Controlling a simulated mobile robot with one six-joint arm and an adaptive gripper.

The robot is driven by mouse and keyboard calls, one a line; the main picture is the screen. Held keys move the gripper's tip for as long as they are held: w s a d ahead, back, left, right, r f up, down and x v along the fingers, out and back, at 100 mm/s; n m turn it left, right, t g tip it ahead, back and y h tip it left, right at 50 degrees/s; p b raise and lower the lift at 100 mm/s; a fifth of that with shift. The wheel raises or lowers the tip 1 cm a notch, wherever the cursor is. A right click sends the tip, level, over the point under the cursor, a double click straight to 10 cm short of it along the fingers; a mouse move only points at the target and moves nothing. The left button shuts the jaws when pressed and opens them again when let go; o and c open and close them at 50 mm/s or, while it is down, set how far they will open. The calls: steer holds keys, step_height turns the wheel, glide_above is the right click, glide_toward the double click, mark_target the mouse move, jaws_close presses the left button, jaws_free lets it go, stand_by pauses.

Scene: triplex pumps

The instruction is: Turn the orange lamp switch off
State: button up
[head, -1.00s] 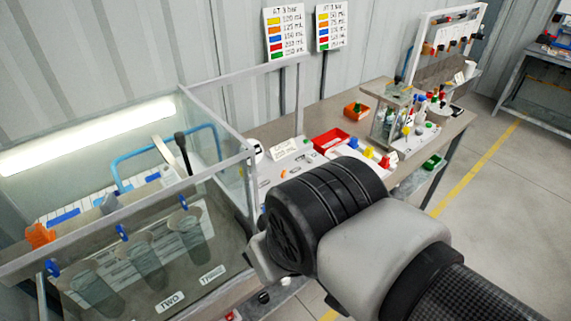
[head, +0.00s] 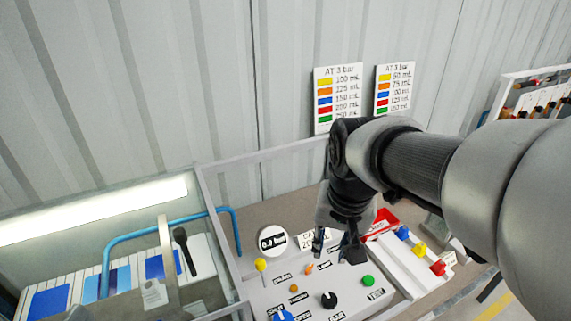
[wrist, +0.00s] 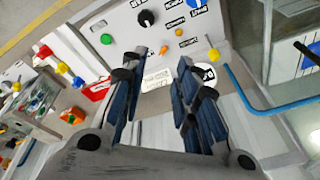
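The control panel (head: 262,300) is a light sloped board with knobs and labels. A small orange lever-shaped switch (head: 309,268) stands near its upper middle, leaning a little; it also shows in the wrist view (wrist: 164,50). A small round orange piece (head: 293,288) sits just below left of it. Label text is too small to read surely. The long lamp (head: 95,215) at the left glows white. My gripper (head: 335,248) is open and empty, up and right of the switch in the head view. In the wrist view the switch lies beyond my gripper's spread fingers (wrist: 155,72).
Near the switch are a yellow-tipped lever (head: 261,265), a black knob (head: 329,300), a green button (head: 368,281), a blue knob (head: 283,314) and a round gauge (head: 272,240). A framed glass tank (head: 205,195) borders the left.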

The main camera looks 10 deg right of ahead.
steer(key=w+f+m+g+p, duration=0.1)
steer(key=w+f+m+p, duration=0.1)
steer(key=w, duration=0.5)
steer(key=m+g+p, duration=0.1)
steer(key=m+p, duration=0.1)
glide_above(309, 268)
step_height(309, 268, down, 8)
steer(key=r, duration=0.1)
step_height(309, 268, down, 18)
steer(key=b, duration=0.3)
steer(key=shift+c, duration=0.2)
jaws_close()
